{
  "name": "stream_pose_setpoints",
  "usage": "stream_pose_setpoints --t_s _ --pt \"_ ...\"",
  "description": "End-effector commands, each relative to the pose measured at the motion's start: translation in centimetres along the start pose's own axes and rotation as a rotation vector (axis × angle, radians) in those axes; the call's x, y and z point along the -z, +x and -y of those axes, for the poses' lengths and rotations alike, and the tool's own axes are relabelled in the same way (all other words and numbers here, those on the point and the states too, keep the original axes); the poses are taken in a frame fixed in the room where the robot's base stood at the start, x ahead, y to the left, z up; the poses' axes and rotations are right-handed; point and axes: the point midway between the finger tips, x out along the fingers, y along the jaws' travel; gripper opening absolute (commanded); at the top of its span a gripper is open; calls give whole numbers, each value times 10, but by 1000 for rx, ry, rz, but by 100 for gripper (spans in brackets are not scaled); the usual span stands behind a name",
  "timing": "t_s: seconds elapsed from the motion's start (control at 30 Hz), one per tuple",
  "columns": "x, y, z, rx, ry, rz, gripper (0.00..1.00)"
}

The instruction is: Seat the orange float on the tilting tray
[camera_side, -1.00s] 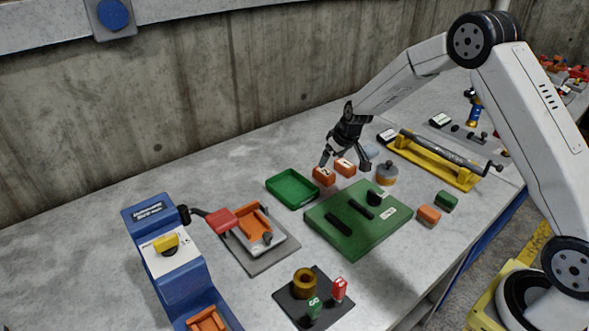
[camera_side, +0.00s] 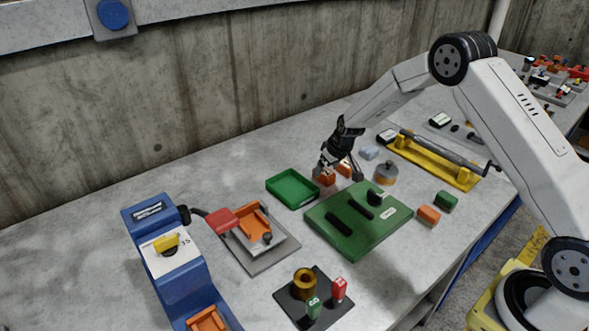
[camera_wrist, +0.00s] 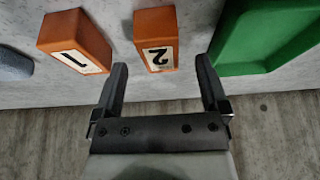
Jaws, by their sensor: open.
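Two orange blocks stand close together behind the green board: block 2 (camera_side: 326,179) and block 1 (camera_side: 344,170). In the wrist view, block 2 (camera_wrist: 156,38) shows just beyond and between my fingertips, with block 1 (camera_wrist: 75,42) to its left. I cannot tell which orange piece is the float. My gripper (camera_side: 335,171) is open, low at block 2; its two fingers (camera_wrist: 163,68) are apart with nothing clamped. The green open tray (camera_side: 276,184) lies left of block 2. Which tray tilts does not show clearly.
The green slotted board (camera_side: 350,242) lies in front. A grey fixture with an orange insert (camera_side: 252,222) and red handle (camera_side: 222,221) stands left, near a blue machine (camera_side: 165,250). A grey weight (camera_side: 386,174) and yellow stand (camera_side: 445,172) are right. Another orange block (camera_side: 428,214) lies front right.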

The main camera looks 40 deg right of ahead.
Motion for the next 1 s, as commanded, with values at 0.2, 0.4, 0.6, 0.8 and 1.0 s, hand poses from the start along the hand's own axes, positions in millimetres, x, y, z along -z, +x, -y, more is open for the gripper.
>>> stream_pose_setpoints --t_s 0.2,0.4,0.6,0.8,1.0 --pt "0 22 0 0 0 1 94" --pt "0 31 0 -1 0 0 94" --pt "0 32 0 -1 0 0 94" --pt "0 31 0 -1 0 0 94" --pt "0 31 0 -1 0 0 69"
